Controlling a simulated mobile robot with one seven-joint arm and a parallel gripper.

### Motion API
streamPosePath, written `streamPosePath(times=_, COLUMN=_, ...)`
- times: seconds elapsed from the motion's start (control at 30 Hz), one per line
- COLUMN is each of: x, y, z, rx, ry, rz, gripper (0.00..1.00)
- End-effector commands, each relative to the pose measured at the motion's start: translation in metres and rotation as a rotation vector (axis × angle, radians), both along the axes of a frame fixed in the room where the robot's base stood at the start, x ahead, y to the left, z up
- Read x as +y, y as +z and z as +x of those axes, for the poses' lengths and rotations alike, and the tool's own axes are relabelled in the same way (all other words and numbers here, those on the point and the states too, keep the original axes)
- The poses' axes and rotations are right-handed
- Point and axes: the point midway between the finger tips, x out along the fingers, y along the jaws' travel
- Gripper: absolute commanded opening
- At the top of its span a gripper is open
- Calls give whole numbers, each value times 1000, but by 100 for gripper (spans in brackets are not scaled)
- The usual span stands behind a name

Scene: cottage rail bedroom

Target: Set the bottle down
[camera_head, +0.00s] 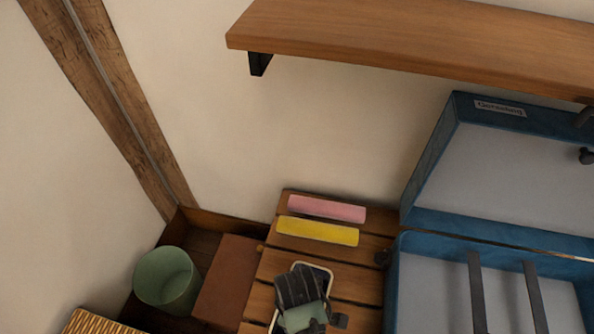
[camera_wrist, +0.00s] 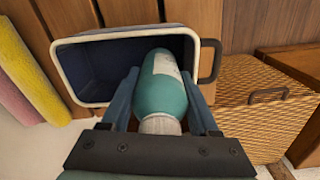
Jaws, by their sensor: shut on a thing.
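A teal bottle (camera_wrist: 160,92) with a whitish label and a pale end shows in the wrist view. My gripper (camera_wrist: 163,85) is shut on it, one finger on each side. The bottle points into or over the mouth of an open container (camera_wrist: 75,73) with a dark blue inside, a cream rim and a dark handle. I cannot tell whether the bottle touches it. In the head view my gripper (camera_head: 300,287) is over this container (camera_head: 325,270), which is on a slatted wooden surface (camera_head: 365,285). My gripper hides much of the container there.
A pink roll (camera_head: 327,208) and a yellow roll (camera_head: 317,231) lie behind the container. A green bin (camera_head: 166,279) and a brown box (camera_head: 228,280) are left. An open blue case (camera_head: 430,217) stands right, under a wooden shelf (camera_head: 420,35). A woven box (camera_wrist: 255,110) is beside the container.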

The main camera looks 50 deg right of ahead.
Motion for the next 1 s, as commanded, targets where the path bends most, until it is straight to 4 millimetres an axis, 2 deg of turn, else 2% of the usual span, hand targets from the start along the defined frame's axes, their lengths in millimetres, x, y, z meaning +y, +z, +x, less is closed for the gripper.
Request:
streamPosePath(times=0.2, x=0, y=-31, z=0, rx=1, ry=-1, rz=1, gripper=0)
streamPosePath(times=0.6, x=0, y=-37, z=0, rx=0, ry=0, rz=-1, gripper=0)
streamPosePath(times=0.63, x=0, y=-37, z=0, rx=0, ry=0, rz=0, gripper=65)
streamPosePath(times=0.7, x=0, y=-36, z=0, rx=0, ry=0, rz=0, gripper=74)
streamPosePath(times=1.0, x=0, y=-34, z=0, rx=-1, ry=-1, rz=0, gripper=74)
